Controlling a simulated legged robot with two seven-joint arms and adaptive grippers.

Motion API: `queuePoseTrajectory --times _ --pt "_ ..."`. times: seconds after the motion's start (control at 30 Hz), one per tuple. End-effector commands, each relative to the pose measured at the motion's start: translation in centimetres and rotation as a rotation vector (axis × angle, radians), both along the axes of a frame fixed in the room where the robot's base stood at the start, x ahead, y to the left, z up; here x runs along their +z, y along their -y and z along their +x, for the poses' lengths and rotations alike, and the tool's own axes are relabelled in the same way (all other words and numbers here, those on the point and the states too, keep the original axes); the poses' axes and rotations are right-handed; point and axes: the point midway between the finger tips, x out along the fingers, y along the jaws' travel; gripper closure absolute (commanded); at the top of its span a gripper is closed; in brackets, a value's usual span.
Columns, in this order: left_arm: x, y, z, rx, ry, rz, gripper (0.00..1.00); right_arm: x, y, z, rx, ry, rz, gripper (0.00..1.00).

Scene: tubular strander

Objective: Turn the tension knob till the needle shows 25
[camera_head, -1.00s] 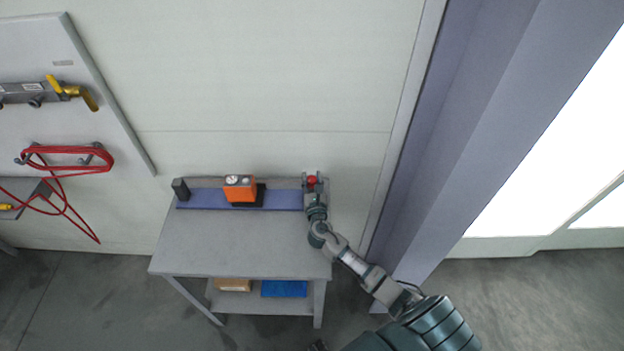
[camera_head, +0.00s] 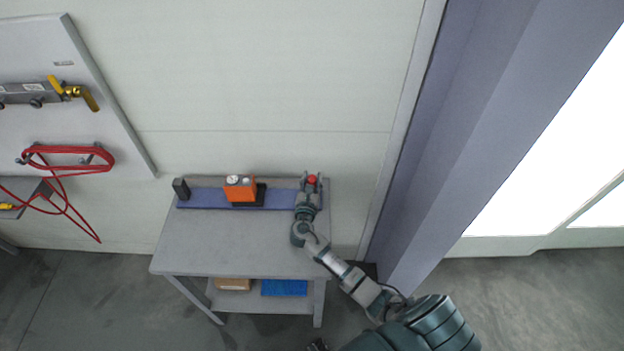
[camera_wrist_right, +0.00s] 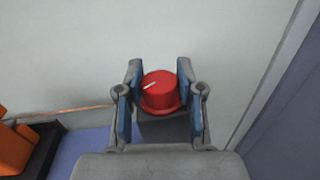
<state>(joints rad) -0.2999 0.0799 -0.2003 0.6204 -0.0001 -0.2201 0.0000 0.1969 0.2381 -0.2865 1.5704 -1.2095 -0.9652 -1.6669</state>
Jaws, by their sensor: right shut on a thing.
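The red tension knob (camera_head: 312,180) stands at the right end of the bench. It also shows in the right wrist view (camera_wrist_right: 160,92), with a white pointer line toward its lower left, on a dark block. My right gripper (camera_head: 312,184) is shut on the knob, with a blue-padded finger on either side of it. The orange gauge box (camera_head: 240,189) stands left of it on a black base, with a small round white dial (camera_head: 232,180) on top. The needle is too small to read. My left gripper is not in view.
The grey bench (camera_head: 235,243) carries a blue rail strip (camera_head: 216,198) with a dark block (camera_head: 181,188) at its left end. A purple column (camera_head: 480,130) rises to the right. A red hose (camera_head: 70,150) hangs on the left wall panel.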

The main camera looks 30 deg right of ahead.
Motion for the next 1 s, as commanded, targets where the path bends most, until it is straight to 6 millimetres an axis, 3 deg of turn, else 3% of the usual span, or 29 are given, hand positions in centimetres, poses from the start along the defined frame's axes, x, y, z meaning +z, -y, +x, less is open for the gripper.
queuePoseTrajectory --times 0.03,1.0 --pt "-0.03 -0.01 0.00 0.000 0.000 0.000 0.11 -0.64 -0.21 -0.11 -0.012 -0.010 0.007 0.98" --pt "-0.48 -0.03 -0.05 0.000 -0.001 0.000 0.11 -0.72 -0.19 -0.15 -0.275 -0.013 0.006 0.98"
